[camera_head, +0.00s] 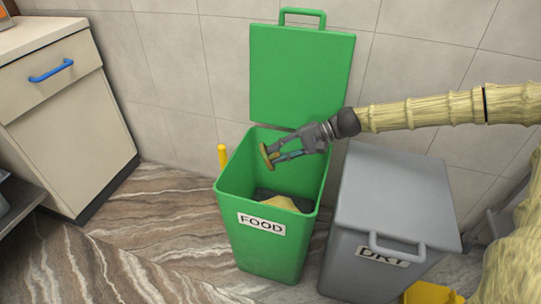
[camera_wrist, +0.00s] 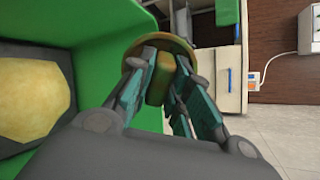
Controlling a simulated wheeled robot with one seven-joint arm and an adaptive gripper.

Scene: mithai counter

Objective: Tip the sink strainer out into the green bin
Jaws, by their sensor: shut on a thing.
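The green bin (camera_head: 233,211), labelled FOOD, stands on the floor with its lid (camera_head: 300,75) open against the wall. Dark and yellowish contents (camera_head: 281,203) lie inside it. My gripper (camera_head: 272,156) is over the bin's opening, inside the line of its rim. It is shut on the yellow-brown sink strainer (camera_head: 265,156), which is tilted on edge. In the wrist view the strainer's round rim (camera_wrist: 141,46) shows beyond my fingers, and its yellow middle part (camera_wrist: 161,78) is between them. Whether anything is left in the strainer is hidden. The green bin's wall (camera_wrist: 95,65) is close beside the strainer there.
A grey bin (camera_head: 395,195) labelled DRY, lid shut, stands right of the green bin. A yellow object (camera_head: 430,293) is at the bottom right. A yellow post (camera_head: 222,156) stands behind the green bin's left side. A cabinet (camera_head: 60,120) is at left, with clear floor between.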

